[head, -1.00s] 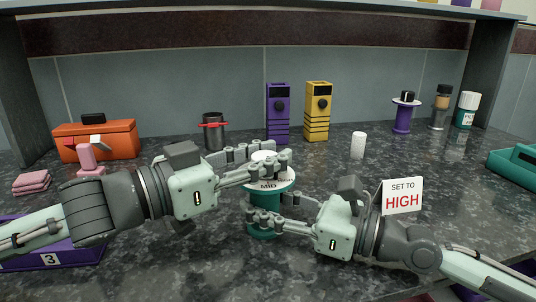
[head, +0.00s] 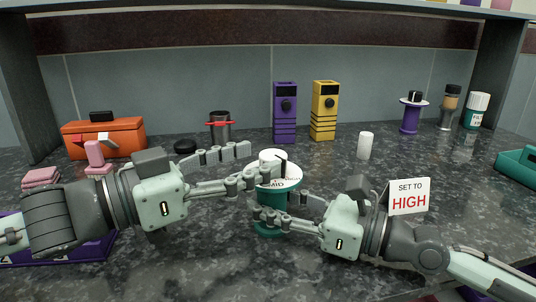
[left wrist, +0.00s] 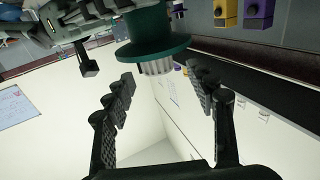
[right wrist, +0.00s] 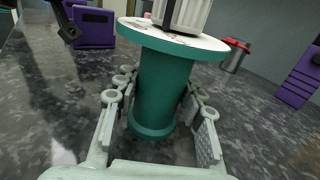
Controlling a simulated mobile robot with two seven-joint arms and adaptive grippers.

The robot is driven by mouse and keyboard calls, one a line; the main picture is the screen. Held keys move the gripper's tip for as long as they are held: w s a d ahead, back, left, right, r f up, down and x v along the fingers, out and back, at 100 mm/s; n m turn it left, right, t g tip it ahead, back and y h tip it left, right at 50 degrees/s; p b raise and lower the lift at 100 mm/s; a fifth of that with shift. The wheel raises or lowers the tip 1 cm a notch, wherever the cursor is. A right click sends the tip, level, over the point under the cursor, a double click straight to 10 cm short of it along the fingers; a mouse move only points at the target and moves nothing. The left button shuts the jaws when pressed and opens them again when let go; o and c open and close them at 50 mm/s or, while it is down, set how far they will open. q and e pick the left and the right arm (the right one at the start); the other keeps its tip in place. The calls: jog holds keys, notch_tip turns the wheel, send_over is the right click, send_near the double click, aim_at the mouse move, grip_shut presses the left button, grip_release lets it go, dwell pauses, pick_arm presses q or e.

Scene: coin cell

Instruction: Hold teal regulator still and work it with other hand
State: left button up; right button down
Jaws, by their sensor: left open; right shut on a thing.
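The teal regulator (head: 273,198) stands upright on the dark counter, with a white dial plate and a white ribbed knob (head: 271,156) on top. My right gripper (head: 277,208) is shut on its teal body, with one finger on each side in the right wrist view (right wrist: 165,85). My left gripper (head: 264,158) is open at the height of the knob, with its fingers spread at the knob's left. In the left wrist view the knob (left wrist: 157,67) shows just beyond the spread fingertips. A sign (head: 409,197) reads "SET TO HIGH".
Behind stand purple (head: 285,125) and yellow (head: 323,122) boxes and a white cylinder (head: 365,146). An orange toolbox (head: 125,140) is at back left, a purple tray (head: 100,248) at front left, a teal tray (head: 516,168) at right. The counter's front middle is clear.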

pick_arm(q)
jog(key=shift+v, duration=1.55)
jog(key=shift+w+a+r+m+g+h, duration=0.55)
jog(key=shift+w+r+m+g+h, duration=0.8)
jog(key=shift+r+m+g, duration=1.75)
jog(key=n, duration=0.1)
send_near(274, 154)
jog(key=s+x, duration=0.1)
jog(key=x, duration=0.1)
jog(key=shift+g, duration=0.4)
jog(key=w+d, duration=0.1)
jog(key=d, duration=0.1)
jog(key=w+d, duration=0.1)
jog(key=d, duration=0.2)
jog(key=w+d, duration=0.1)
jog(key=d, duration=0.1)
jog(key=shift+d+f, duration=0.25)
jog(key=shift+d, duration=0.15)
jog(key=c, duration=1.2)
